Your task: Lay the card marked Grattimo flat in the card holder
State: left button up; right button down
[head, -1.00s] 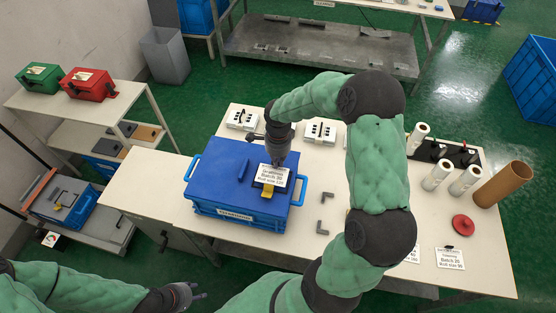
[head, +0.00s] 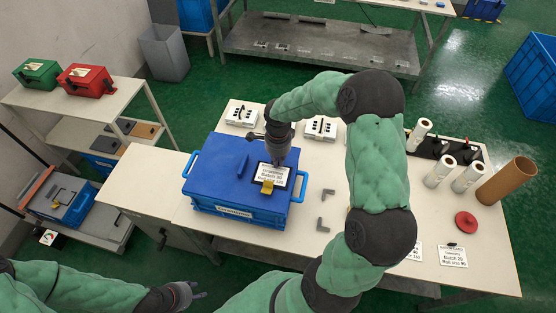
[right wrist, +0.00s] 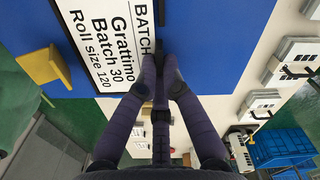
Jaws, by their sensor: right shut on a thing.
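The Grattimo card (head: 273,175) is white with black print; the right wrist view (right wrist: 98,40) shows "Grattimo, Batch 30, Roll size 120". It lies about flat within the black-edged card holder (right wrist: 67,62) on the lid of the blue box (head: 215,168). My right gripper (head: 276,162) is shut on the card's upper edge; its fingertips (right wrist: 160,62) cover part of that edge in the right wrist view. A yellow tab (head: 268,187) stands at the holder's lower edge. My left gripper (head: 190,294) is open and empty, low in the head view, away from the table.
Grey brackets (head: 324,207), white rolls (head: 440,170), a brown tube (head: 506,182), a red disc (head: 466,222) and other cards (head: 453,255) lie to the right.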

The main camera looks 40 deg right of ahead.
jog(key=shift+f+b, duration=0.3)
jog(key=shift+b, duration=0.05)
dwell(0.6)
jog(key=c, duration=1.3)
grip_release()
jog(key=shift+a, duration=0.1)
jog(key=shift+f, duration=0.1)
notch_tip(320, 180, up, 12)
